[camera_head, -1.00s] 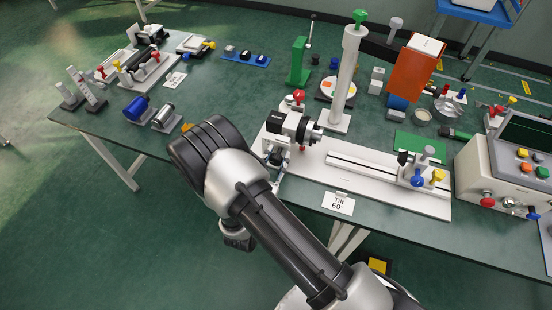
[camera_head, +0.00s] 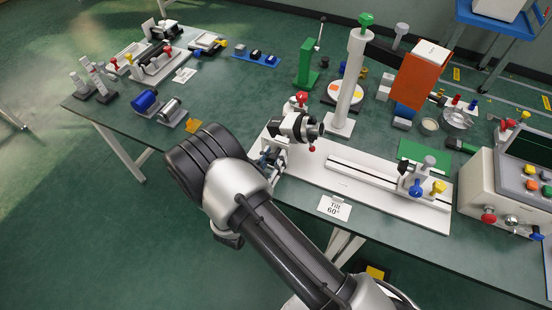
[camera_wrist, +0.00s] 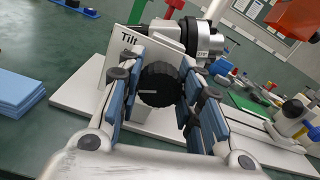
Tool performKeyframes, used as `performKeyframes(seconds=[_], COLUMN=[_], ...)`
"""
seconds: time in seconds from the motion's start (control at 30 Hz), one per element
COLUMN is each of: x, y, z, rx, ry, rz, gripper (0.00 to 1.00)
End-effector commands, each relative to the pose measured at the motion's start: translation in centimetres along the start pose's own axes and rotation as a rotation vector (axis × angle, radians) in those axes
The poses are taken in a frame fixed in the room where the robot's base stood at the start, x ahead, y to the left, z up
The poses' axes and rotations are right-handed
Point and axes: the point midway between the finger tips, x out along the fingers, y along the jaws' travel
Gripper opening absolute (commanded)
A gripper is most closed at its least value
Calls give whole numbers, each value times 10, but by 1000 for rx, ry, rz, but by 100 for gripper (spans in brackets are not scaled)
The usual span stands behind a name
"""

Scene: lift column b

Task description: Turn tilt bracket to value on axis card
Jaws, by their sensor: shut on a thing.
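My gripper (camera_wrist: 163,88) is shut on the black ribbed tilt knob (camera_wrist: 160,80) in the wrist view, with blue-padded fingers on both sides of it. A pale line shows on the knob's face, lying nearly level in the picture. Behind it stands the white tilt bracket plate (camera_wrist: 121,60) marked "Tilt". The bracket's grey and black round head (camera_wrist: 205,40) shows above right; its small marking is hard to read. In the head view the head (camera_head: 297,126) sits at the rail's left end. The axis card (camera_head: 334,208) reads "Tilt 60°". My gripper (camera_head: 270,160) is partly hidden there.
The white base with its rail (camera_head: 375,176) runs right, carrying a tailstock with blue and yellow knobs (camera_head: 441,187). A tall white column (camera_head: 349,85) stands behind the bracket, with an orange block (camera_head: 424,73) beyond. A control box (camera_head: 490,185) stands at the right.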

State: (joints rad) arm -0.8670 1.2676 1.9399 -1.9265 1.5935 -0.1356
Motion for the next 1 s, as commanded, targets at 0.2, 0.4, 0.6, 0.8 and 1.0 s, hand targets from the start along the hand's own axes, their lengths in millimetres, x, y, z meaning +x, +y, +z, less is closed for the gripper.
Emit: performKeyframes(seconds=[0.2,0.4,0.6,0.8,1.0], x=[0,0,0,0,0], y=[-1,0,0,0,0], z=[0,0,-1,-1,-1], rx=[-112,-212,-312,-412,-503], ry=[2,2,2,2,2], rz=[-2,-2,-1,-1,-1], gripper=[0,0,0,0,0])
